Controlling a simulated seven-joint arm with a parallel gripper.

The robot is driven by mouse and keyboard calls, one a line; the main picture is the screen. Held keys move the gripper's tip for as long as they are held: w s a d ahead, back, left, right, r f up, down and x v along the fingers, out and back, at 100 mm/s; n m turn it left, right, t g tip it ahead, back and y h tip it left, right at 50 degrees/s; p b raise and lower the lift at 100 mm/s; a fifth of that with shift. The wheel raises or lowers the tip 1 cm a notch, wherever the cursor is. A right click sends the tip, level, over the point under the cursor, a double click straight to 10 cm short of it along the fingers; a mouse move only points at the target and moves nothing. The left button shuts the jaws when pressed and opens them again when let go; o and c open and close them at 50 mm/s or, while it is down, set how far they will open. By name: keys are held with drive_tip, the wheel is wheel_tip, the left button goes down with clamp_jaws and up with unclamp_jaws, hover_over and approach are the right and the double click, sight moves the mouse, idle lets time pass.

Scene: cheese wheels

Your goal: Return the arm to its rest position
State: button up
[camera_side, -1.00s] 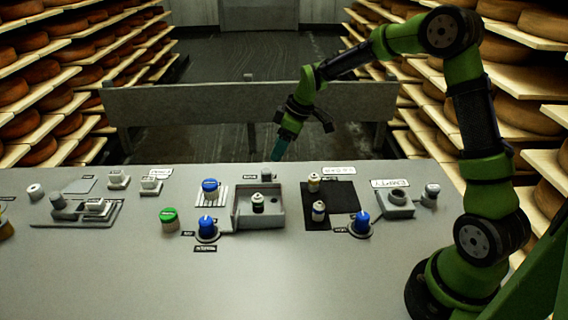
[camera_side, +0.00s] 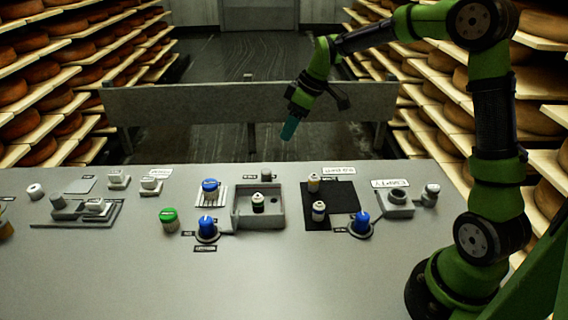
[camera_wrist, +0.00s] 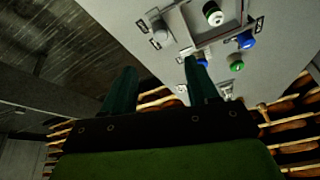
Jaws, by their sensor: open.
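My gripper (camera_side: 290,128) is raised above the far edge of the table in the side view, tilted downward, clear of everything on the table. In the wrist view its two dark green fingers (camera_wrist: 160,80) are spread apart with nothing between them. A small white-and-black bottle (camera_side: 258,203) stands in the grey square tray (camera_side: 240,222). Two more small bottles, one at the back (camera_side: 313,183) and one in front (camera_side: 319,211), stand at the black mat (camera_side: 345,197).
Blue-topped knobs (camera_side: 207,227) and a green-topped one (camera_side: 169,217) stand on the grey table (camera_side: 120,270). A grey holder (camera_side: 396,204) is at the right. A grey rail (camera_side: 200,105) runs behind the table. Shelves of cheese wheels (camera_side: 530,110) line both sides.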

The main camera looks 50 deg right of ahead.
drive_tip(key=s+a+r+m+t, duration=0.1)
drive_tip(key=s+a+r+m, duration=0.1)
drive_tip(key=s, duration=0.6)
drive_tip(key=s+a+r+m+t, duration=0.1)
drive_tip(key=s+a+r+m, duration=0.2)
drive_tip(key=s, duration=0.4)
drive_tip(key=s+a+r+m+t, duration=0.1)
drive_tip(key=s+a+m, duration=0.3)
drive_tip(key=s, duration=0.4)
drive_tip(key=shift+s+a+r+t, duration=0.15)
drive_tip(key=shift+s+r+t, duration=0.2)
drive_tip(key=shift+r, duration=0.3)
drive_tip(key=shift+o, duration=0.2)
